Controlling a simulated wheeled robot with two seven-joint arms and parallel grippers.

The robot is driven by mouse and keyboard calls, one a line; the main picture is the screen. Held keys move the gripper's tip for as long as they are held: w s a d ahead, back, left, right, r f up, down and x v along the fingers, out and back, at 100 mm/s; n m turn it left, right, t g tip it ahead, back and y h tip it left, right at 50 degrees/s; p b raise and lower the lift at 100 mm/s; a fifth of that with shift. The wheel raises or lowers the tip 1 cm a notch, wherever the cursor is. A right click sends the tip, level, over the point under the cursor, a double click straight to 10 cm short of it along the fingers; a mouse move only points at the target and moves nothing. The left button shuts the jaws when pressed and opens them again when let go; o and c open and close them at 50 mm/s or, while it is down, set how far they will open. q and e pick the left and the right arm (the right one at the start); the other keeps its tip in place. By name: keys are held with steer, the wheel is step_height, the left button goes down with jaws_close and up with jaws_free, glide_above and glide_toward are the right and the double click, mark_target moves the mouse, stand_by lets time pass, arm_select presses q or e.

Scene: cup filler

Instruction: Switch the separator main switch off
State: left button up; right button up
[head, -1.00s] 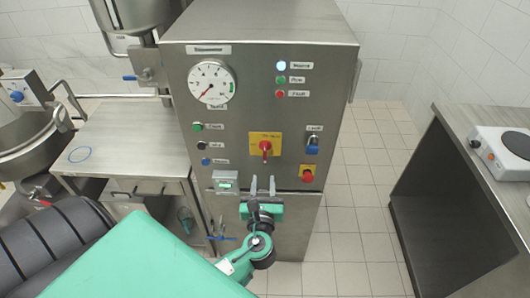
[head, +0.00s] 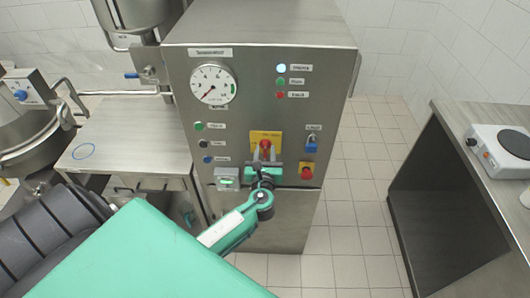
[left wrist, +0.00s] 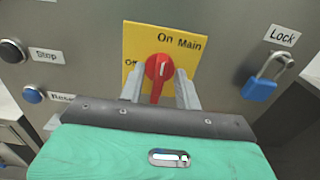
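The separator main switch is a red rotary knob (left wrist: 157,73) on a yellow plate (left wrist: 190,58) marked On at the top and Off at the left. Its handle stands roughly upright, in line with On. In the head view the knob (head: 264,144) is partly covered by my left gripper (head: 264,153). In the left wrist view my left gripper (left wrist: 160,76) is open, one finger on each side of the knob. There is a gap at both sides, and I cannot tell how deep the fingers reach. My right gripper is not in view.
A blue padlock (left wrist: 260,88) hangs right of the plate. A red button on yellow (head: 306,171) sits below right. Stop (left wrist: 12,51) and Reset (left wrist: 32,95) buttons are at the left. A side table with a hotplate (head: 502,148) stands at the right, with clear floor between.

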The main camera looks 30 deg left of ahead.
arm_select(q)
jaws_close()
steer(key=shift+f+n+b, duration=0.15)
steer(key=shift+n+b, duration=0.5)
steer(key=shift+n, duration=0.15)
steer(key=n+b, duration=0.2)
steer(key=n, duration=0.2)
steer(key=shift+a+b, duration=0.1)
steer(key=shift+b, duration=0.3)
steer(key=n+b, duration=0.3)
steer(key=n, duration=0.3)
steer(key=n+b, duration=0.4)
steer(key=n, duration=0.2)
steer(key=shift+s+a+f, duration=0.1)
steer(key=shift+s+f, duration=0.05)
